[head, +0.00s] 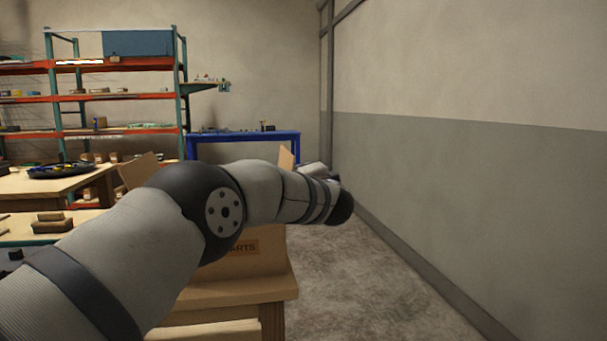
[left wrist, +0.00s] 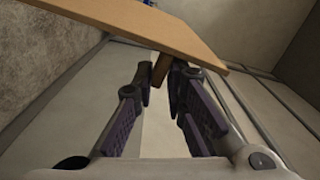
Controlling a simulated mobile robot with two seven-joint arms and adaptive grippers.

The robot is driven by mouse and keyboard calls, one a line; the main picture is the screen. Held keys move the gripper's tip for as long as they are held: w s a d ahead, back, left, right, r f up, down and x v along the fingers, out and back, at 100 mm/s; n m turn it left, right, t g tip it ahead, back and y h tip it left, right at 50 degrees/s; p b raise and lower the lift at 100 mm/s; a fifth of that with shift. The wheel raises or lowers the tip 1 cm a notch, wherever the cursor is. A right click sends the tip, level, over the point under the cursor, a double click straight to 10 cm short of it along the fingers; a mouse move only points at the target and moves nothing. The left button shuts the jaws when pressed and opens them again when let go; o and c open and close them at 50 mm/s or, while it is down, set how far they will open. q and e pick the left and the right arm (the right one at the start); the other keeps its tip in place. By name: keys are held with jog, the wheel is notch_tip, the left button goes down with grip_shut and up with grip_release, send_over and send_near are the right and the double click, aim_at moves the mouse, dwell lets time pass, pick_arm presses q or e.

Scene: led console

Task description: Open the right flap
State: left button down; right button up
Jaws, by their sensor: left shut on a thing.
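A cardboard box (head: 262,262) with "PARTS" lettering stands on a wooden table, largely hidden behind my left arm. Its left flap (head: 138,169) sticks up and leans outward. The right flap (head: 286,159) shows as a narrow upright strip above my arm. My left gripper (head: 316,170) is at the right side of the box, mostly hidden by my own wrist. In the left wrist view a tan board (left wrist: 150,27), the right flap, slants across the top. The left gripper (left wrist: 161,82) is shut on a small brown tab (left wrist: 161,66) at its edge. My right gripper is not in view.
The wooden table (head: 240,290) ends just right of the box, with bare floor (head: 370,275) beyond. A grey wall (head: 470,180) runs along the right. A blue bench (head: 245,138), shelving (head: 110,98) and another table (head: 60,185) stand behind.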

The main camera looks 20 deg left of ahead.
pick_arm(q)
jog(key=shift+w+d+f, duration=0.2)
jog(key=shift+d+f, duration=0.15)
jog(key=shift+f, duration=0.2)
jog(key=shift+w+d+f, duration=0.15)
jog(key=shift+d+f, duration=0.15)
jog(key=shift+f, duration=0.2)
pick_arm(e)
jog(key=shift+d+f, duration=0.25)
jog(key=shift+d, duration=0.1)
pick_arm(q)
jog(key=shift+f, duration=0.15)
jog(key=c, duration=1.8)
grip_release()
jog(key=shift+o, duration=0.2)
jog(key=shift+a, duration=0.1)
jog(key=shift+r, duration=0.25)
jog(key=shift+s, duration=0.15)
jog(key=v, duration=1.2)
jog(key=shift+r, duration=0.25)
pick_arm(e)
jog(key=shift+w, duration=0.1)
